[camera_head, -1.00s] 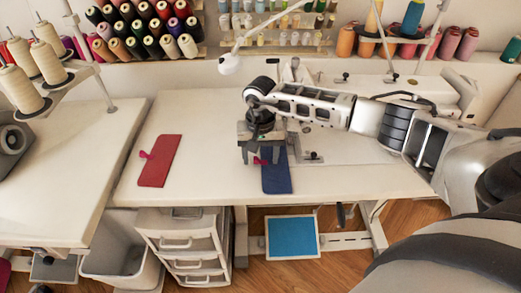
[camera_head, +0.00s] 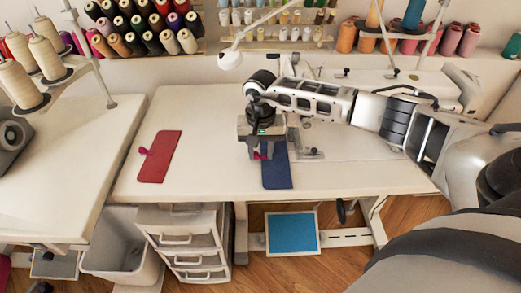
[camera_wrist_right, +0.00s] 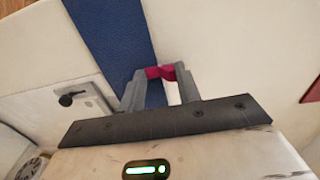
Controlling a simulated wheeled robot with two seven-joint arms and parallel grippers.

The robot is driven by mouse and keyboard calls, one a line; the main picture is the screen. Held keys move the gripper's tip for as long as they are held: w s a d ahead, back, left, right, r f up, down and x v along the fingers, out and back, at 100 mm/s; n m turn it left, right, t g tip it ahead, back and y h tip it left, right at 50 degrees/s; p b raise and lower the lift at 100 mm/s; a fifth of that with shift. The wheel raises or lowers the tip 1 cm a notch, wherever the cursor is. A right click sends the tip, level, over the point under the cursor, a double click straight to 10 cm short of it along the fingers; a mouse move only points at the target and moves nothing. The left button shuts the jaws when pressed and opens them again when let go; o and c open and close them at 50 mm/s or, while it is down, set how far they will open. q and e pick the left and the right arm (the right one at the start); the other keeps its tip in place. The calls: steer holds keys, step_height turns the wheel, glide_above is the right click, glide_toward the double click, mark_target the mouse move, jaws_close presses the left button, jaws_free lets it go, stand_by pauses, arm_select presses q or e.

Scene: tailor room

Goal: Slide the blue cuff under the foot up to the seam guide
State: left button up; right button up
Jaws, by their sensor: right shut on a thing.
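The blue cuff (camera_head: 277,172) lies flat on the white sewing table, its long side running away from me. It also shows in the right wrist view (camera_wrist_right: 112,38). A magenta tab (camera_wrist_right: 160,72) sits at the cuff's edge. My right gripper (camera_head: 259,154) points down over the cuff's left edge. Its fingertips (camera_wrist_right: 161,76) are shut on the tab. A metal plate with a dark knob (camera_head: 311,153), possibly the seam guide, lies right of the cuff. My right arm and hand hide the cuff's far end; I cannot make out the foot. My left gripper is out of view.
A red cuff (camera_head: 160,158) with a magenta tab lies to the left on the table (camera_head: 215,180). The sewing machine (camera_head: 375,85) stands behind my right arm. Thread racks line the wall. Drawers (camera_head: 186,240) and a bin stand below. The table between the cuffs is clear.

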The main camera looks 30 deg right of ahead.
steer(key=shift+d, duration=0.1)
steer(key=shift+s+d, duration=0.65)
steer(key=shift+d, duration=0.25)
steer(key=o, duration=1)
steer(key=shift+o, duration=0.2)
